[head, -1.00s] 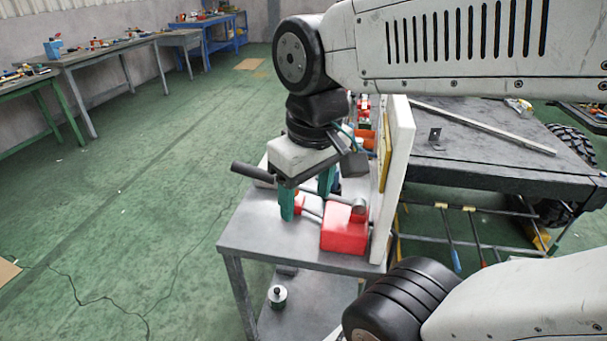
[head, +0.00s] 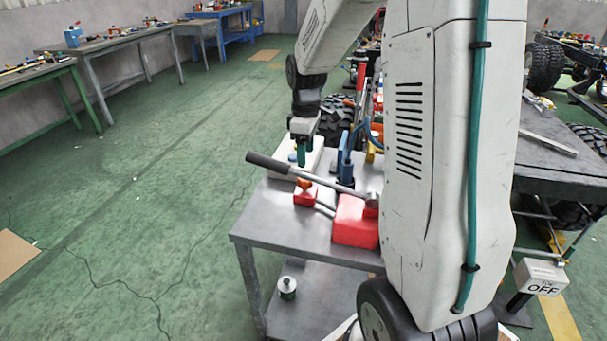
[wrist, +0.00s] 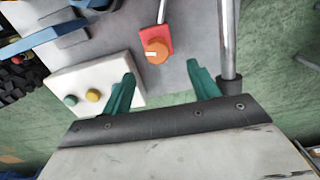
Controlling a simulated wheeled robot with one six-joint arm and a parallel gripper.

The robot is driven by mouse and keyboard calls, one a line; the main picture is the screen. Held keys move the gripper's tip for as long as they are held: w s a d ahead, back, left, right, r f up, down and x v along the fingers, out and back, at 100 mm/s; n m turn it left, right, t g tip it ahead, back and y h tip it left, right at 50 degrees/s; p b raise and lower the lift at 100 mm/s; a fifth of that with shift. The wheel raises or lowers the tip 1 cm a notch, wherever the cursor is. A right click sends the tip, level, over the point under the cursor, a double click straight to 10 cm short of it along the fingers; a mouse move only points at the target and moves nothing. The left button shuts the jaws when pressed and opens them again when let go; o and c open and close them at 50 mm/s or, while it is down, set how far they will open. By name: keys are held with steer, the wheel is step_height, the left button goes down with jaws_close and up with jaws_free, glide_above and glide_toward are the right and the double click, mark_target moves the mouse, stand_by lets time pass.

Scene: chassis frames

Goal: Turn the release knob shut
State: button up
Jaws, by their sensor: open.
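The release knob (head: 305,185) is a small orange knob on a red block, in front of the larger red pump body (head: 355,222) on the grey bench. In the wrist view the knob (wrist: 156,51) has a short pale mark on its face and lies just beyond and between my fingertips. My gripper (head: 301,155) is behind the knob and the pump lever (head: 325,182) in the head view, its teal fingers partly hidden. In the wrist view my gripper (wrist: 161,71) is open, with nothing between its fingers. The lever's rod (wrist: 228,40) stands right of the right finger.
A white box (wrist: 70,82) with green and yellow buttons lies beside the left finger. A blue tool (head: 346,150) stands behind the pump. A box marked OFF (head: 540,278) is at the right. Open green floor (head: 150,200) lies left of the bench (head: 275,235).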

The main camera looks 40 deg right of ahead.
mark_target(305, 184)
steer(key=shift+w+d+f, duration=0.1)
steer(key=shift+w+f, duration=0.15)
steer(key=shift+f, duration=0.15)
step_height(305, 184, down, 7)
steer(key=shift+f, duration=0.2)
steer(key=c, duration=1)
